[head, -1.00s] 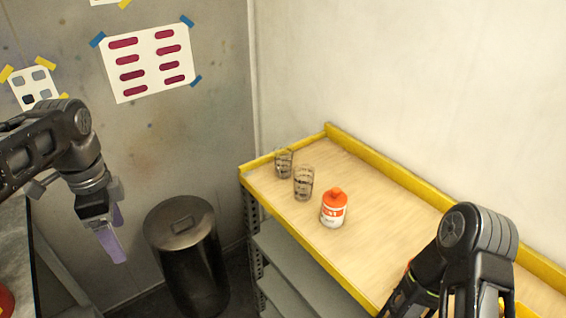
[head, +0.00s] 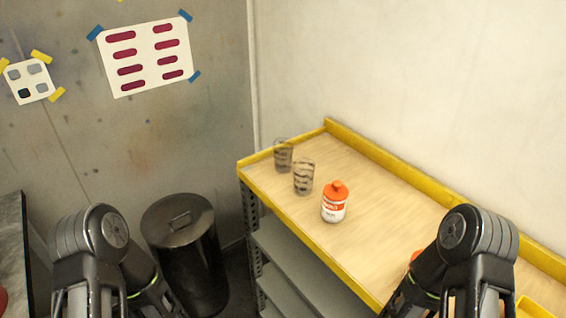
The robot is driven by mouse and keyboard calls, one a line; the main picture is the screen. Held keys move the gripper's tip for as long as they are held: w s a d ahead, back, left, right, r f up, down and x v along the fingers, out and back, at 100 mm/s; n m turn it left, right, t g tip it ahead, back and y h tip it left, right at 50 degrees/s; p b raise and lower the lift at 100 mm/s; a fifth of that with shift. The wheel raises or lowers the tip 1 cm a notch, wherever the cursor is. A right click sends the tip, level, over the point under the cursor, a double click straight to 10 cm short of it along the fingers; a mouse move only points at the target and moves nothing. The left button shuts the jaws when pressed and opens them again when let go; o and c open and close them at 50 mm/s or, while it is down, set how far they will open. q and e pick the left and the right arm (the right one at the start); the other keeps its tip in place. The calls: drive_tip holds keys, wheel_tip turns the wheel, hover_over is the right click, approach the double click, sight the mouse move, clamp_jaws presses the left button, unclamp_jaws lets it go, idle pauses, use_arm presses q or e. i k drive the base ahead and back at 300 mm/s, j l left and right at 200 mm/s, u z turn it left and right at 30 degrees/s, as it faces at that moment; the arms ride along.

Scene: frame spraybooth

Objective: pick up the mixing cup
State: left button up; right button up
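Two clear cups with dark markings stand upright on the wooden shelf top (head: 375,222). The rear mixing cup (head: 283,156) is near the far left corner. The nearer mixing cup (head: 303,177) stands just in front and to its right, beside an orange-capped bottle (head: 334,203). Nothing is touching the cups. Parts of both my arms show at the bottom of the head view, left and right, but neither gripper's fingertips are visible.
The shelf top has a raised yellow rim (head: 390,173) along the wall. Grey lower shelves (head: 290,265) are underneath. A dark lidded bin (head: 185,245) stands left of the shelf. A grey bench (head: 14,250) is at the far left. A yellow object (head: 535,309) is at the lower right.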

sight(283, 156)
drive_tip(key=k, duration=0.65)
drive_tip(key=z, duration=1.8)
drive_tip(key=i+j, duration=0.1)
drive_tip(key=j, duration=0.55)
drive_tip(key=i+j, duration=0.1)
drive_tip(key=j, duration=0.5)
drive_tip(key=i+j, duration=0.1)
drive_tip(key=j, duration=0.7)
drive_tip(key=k+l, duration=0.15)
drive_tip(key=k, duration=0.2)
drive_tip(key=i+j, duration=0.3)
drive_tip(key=i, duration=0.05)
